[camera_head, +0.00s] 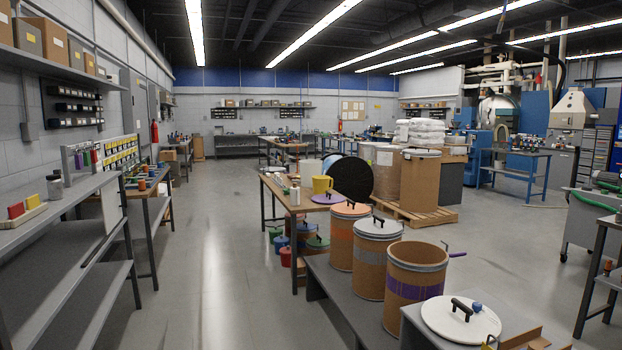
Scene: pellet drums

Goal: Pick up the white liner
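I cannot pick out a white liner for certain. An open brown drum (416,283) with a purple band stands upright on a low dark bench at the right front; its inside looks brown, and its bottom is hidden. A purple lever (455,254) sticks out from its rim. A round white lid (460,319) with a black handle and a small blue part lies on a grey surface at the bottom right. White stacked bags (421,131) lie farther back. Neither of my grippers is in view.
Drums with a grey-white lid (378,228) and an orange lid (350,210) stand behind the open drum. A wooden table (290,190) holds a yellow bucket (322,184) and a purple lid (327,198). Grey shelves (60,240) line the left. The middle floor is clear.

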